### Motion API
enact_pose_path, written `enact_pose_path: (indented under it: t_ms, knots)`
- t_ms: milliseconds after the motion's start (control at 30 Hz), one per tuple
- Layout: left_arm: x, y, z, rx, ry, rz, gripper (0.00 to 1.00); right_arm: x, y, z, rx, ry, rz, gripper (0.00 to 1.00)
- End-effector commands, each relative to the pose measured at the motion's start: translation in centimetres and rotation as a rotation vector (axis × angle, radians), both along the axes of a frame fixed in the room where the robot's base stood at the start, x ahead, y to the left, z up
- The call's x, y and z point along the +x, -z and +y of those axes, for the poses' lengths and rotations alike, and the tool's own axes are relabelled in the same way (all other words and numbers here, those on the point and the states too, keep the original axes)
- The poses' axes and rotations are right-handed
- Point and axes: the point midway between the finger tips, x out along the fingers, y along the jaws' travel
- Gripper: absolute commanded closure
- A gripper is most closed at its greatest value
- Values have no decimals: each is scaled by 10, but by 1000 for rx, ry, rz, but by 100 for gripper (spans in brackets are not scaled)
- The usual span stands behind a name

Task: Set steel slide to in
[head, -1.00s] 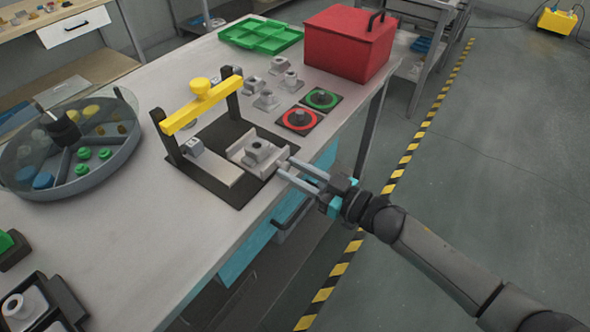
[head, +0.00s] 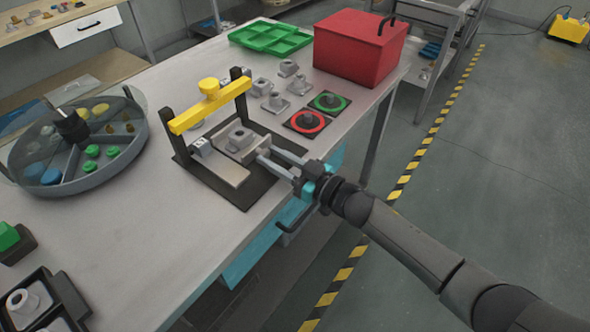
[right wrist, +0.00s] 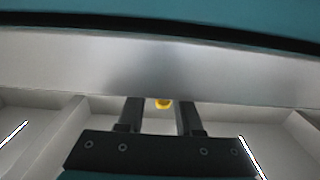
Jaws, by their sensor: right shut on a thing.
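The steel slide (head: 237,140) is a pale grey block with a raised square nut-like piece on top. It sits on the dark base plate (head: 250,192) of a fixture, close to the yellow crossbar (head: 208,106) and partly on its near side. My right gripper (head: 264,156) reaches in from the right and is shut at the slide's outer end; the fingertips hide the part gripped. In the right wrist view a broad grey metal band crosses the picture, and the exact grip is unclear. My left gripper is not in view.
A flat grey block (head: 222,168) lies beside the slide on the plate. A red box (head: 358,48), a green tray (head: 270,37) and red and green ringed knobs (head: 306,121) stand farther back. A round divided tray (head: 130,150) is at left.

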Motion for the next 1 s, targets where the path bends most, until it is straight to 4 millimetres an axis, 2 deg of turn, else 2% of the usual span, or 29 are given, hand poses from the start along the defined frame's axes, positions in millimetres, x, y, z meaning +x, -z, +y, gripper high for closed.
enact_pose_path:
  t_ms: [100,233,600,633,867,1000]
  knots:
    - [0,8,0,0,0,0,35,15,2,19,0,1,0,100]
    - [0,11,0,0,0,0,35,23,2,31,-1,1,2,100]
    - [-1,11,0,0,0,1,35,25,0,34,-2,2,0,100]
    - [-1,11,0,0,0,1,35,25,0,34,-2,2,0,63]
    - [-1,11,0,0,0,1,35,25,0,34,-1,1,0,38]
    - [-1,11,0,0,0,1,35,24,0,34,-1,1,0,38]
